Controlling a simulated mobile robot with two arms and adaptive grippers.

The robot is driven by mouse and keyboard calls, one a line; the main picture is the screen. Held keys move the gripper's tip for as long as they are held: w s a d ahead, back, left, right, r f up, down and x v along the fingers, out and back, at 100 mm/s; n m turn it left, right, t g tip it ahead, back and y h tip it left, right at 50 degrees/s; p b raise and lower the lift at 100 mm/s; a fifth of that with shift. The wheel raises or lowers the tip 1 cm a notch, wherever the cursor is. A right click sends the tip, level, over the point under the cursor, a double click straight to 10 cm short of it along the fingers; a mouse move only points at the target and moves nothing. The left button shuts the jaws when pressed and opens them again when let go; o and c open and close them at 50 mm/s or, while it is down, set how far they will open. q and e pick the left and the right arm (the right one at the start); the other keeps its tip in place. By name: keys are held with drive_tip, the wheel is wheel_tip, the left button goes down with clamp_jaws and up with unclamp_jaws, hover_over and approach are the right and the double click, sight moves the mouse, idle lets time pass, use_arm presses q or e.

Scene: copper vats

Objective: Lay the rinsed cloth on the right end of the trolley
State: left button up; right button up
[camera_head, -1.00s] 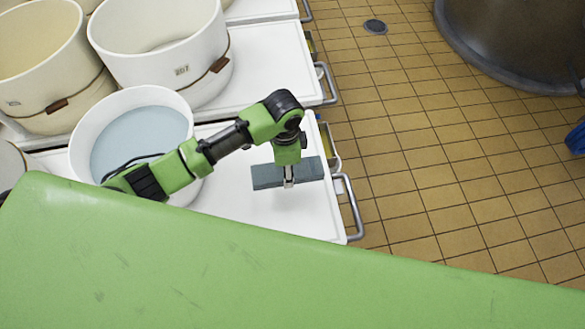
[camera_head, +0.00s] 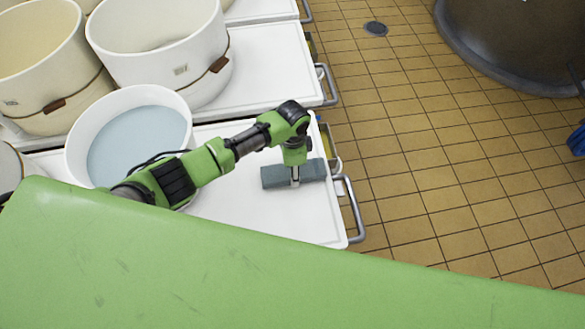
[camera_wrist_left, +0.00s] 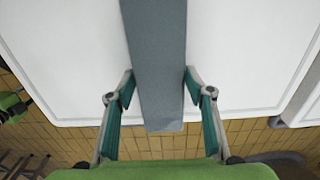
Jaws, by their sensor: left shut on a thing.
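The cloth (camera_head: 275,177) is a flat, folded grey-blue strip over the right end of the white trolley (camera_head: 255,217), near its metal handle. My left gripper (camera_head: 295,183) points down and is shut on the middle of the cloth. In the left wrist view the cloth (camera_wrist_left: 156,50) runs between the two fingers, and its near end shows past the trolley's edge against the floor. I cannot tell whether the cloth touches the trolley top. My right gripper is not in view.
A white bucket of bluish water (camera_head: 138,140) stands on the trolley, left of the cloth. Large cream tubs (camera_head: 165,60) stand on trolleys behind. A big vat (camera_head: 515,45) is at the upper right. Bare trolley top lies in front of the cloth.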

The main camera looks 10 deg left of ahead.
use_arm(q)
drive_tip(key=shift+f, duration=0.1)
drive_tip(key=o, duration=1.3)
wheel_tip(320, 180, up, 12)
drive_tip(key=shift+r+p, duration=0.15)
drive_tip(key=shift+p, duration=0.4)
